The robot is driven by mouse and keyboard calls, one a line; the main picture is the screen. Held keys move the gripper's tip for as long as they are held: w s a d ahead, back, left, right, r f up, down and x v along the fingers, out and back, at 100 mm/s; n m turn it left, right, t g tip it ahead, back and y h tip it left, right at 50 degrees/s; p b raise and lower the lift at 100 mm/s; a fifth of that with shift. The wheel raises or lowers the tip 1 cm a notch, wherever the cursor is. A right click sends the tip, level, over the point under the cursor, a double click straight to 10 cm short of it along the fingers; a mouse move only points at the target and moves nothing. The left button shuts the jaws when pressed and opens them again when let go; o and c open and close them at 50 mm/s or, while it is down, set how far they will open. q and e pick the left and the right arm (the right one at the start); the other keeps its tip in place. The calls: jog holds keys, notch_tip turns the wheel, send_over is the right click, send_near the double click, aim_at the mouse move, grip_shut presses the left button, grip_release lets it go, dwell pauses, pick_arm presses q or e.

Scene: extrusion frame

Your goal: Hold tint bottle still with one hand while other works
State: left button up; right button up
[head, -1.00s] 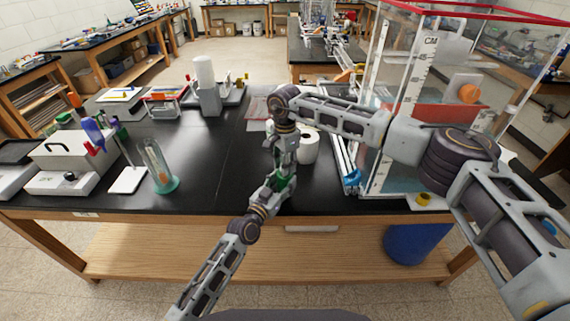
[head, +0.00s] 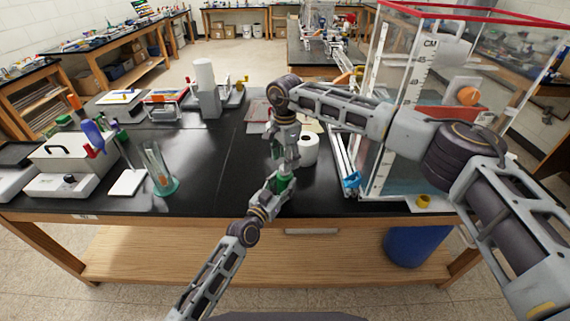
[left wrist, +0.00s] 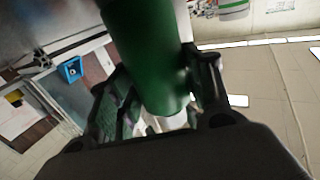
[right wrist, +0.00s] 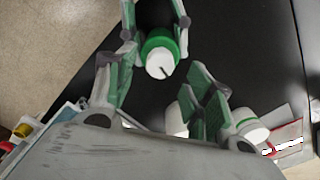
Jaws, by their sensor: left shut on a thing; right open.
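The tint bottle is green with a white cap. Its green body (left wrist: 150,55) shows between the fingers of my left gripper (left wrist: 160,95) in the left wrist view. My left gripper is shut on it, at the front of the black bench in the head view (head: 280,183). In the right wrist view the white cap (right wrist: 160,63) faces the camera, between the fingers of my right gripper (right wrist: 163,72). My right gripper is open just above the bottle, pointing down at it.
A white roll (head: 308,152) stands right behind the grippers. A clear tank (head: 400,110) with a scale fills the bench's right side. A green-based glass holder (head: 163,182) and a grey-white box (head: 70,155) stand on the left. The bench's left-centre (head: 220,165) is clear.

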notch_tip(320, 180, up, 8)
jog(key=shift+r, duration=0.25)
dwell(0.5)
pick_arm(q)
jog(key=o, duration=1.2)
jog(key=shift+s, duration=0.15)
jog(key=shift+v, duration=5.85)
